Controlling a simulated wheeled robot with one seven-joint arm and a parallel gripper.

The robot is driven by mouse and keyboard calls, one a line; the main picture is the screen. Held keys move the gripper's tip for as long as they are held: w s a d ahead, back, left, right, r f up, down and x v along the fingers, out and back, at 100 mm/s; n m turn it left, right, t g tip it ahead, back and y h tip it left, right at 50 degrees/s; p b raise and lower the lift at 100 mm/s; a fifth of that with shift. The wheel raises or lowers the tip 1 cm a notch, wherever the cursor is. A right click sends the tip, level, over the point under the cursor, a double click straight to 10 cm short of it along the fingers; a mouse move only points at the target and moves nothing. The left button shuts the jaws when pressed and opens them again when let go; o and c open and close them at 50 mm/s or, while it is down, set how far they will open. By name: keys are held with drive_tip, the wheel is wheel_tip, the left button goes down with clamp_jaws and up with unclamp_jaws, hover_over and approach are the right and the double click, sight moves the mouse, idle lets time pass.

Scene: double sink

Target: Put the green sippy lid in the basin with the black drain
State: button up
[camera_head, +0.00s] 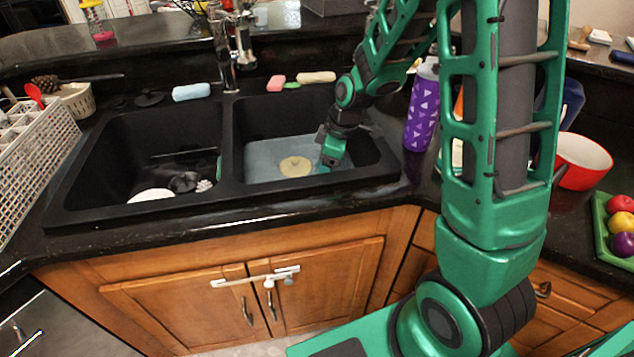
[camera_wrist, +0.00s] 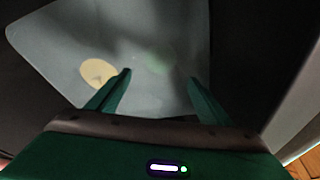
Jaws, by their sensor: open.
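My gripper (camera_head: 331,160) reaches down into the right basin (camera_head: 262,150), whose floor looks pale blue-grey. In the wrist view its two fingers (camera_wrist: 160,76) are apart with nothing held between them.
A black divider (camera_head: 231,150) separates the basins. A white round item (camera_head: 151,195) lies in the left basin. The faucet (camera_head: 226,50) stands behind the divider, with soaps and a sponge (camera_head: 191,91) along the back rim.

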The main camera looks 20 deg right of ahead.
drive_tip(key=shift+v, duration=1.1)
